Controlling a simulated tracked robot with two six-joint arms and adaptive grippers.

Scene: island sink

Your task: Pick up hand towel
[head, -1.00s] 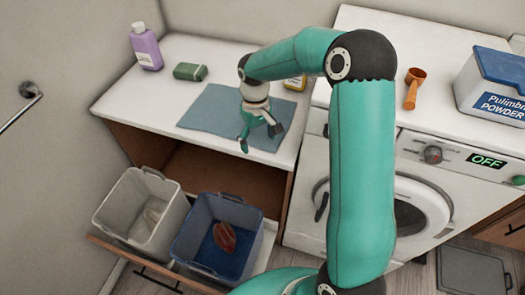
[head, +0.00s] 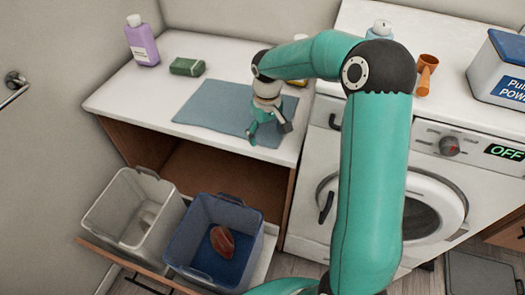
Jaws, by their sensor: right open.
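A flat blue-grey hand towel (head: 209,107) lies spread on the white counter in the head view. My right gripper (head: 264,138) is open over the towel's right front part, pointing down. I cannot tell whether its fingertips touch the cloth. My left gripper is not in view.
A purple bottle (head: 142,45) and a green sponge (head: 187,67) stand behind the towel. A white bin (head: 112,198) and a blue bin (head: 186,230) sit in a pulled-out drawer below. A washing machine (head: 440,185) with an orange scoop (head: 426,75) on top is at right.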

